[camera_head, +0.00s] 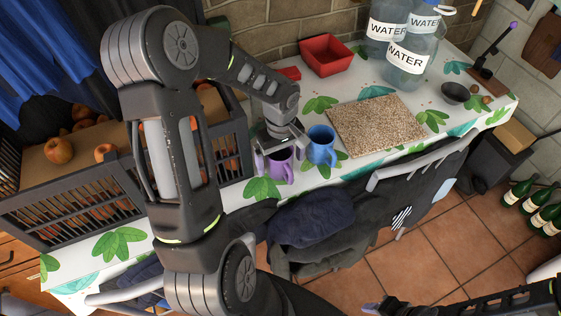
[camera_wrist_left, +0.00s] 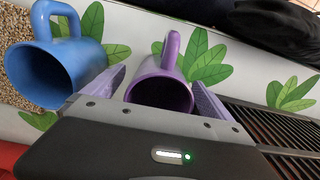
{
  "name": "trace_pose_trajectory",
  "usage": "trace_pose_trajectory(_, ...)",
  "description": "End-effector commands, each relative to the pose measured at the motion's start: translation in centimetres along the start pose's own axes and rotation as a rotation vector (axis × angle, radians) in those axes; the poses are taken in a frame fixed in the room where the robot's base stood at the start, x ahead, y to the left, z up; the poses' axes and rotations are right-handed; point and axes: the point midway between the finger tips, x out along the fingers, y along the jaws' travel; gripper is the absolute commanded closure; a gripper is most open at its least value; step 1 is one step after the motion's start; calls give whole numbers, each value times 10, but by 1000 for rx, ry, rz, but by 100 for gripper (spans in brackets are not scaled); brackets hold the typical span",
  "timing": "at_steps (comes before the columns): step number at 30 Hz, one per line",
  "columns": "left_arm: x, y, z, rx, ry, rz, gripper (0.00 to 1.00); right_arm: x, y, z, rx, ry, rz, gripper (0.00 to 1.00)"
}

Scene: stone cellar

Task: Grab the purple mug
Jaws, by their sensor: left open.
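The purple mug (camera_head: 282,172) stands on the patterned table near its front edge, just left of the blue mug (camera_head: 321,146). My left gripper (camera_head: 279,153) is open above and around the purple mug, partly covering it in the head view. In the left wrist view the purple mug (camera_wrist_left: 160,92) sits between the two purple fingers of my left gripper (camera_wrist_left: 158,84), its handle pointing away from the palm. The blue mug (camera_wrist_left: 57,68) is close outside the left finger. My right gripper (camera_head: 378,306) shows only partly at the bottom edge; its jaws are unclear.
A dark crate (camera_head: 75,205) with apples stands left on the table. A cork-like board (camera_head: 375,128), red bin (camera_head: 326,55), water bottles (camera_head: 408,58) and dark bowl (camera_head: 455,94) are to the right and back. A chair with dark clothes (camera_head: 312,218) stands against the front edge.

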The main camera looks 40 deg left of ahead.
Motion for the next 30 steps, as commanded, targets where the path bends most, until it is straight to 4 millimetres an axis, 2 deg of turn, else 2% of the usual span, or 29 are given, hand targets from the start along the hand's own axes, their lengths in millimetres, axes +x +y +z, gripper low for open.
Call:
trace_pose_trajectory(8,0,0,0,0,0,0,6,0,0,0,0,0,0,64)
trace_pose_trajectory(30,0,0,0,0,0,0,66,0,0,0,0,0,0,64)
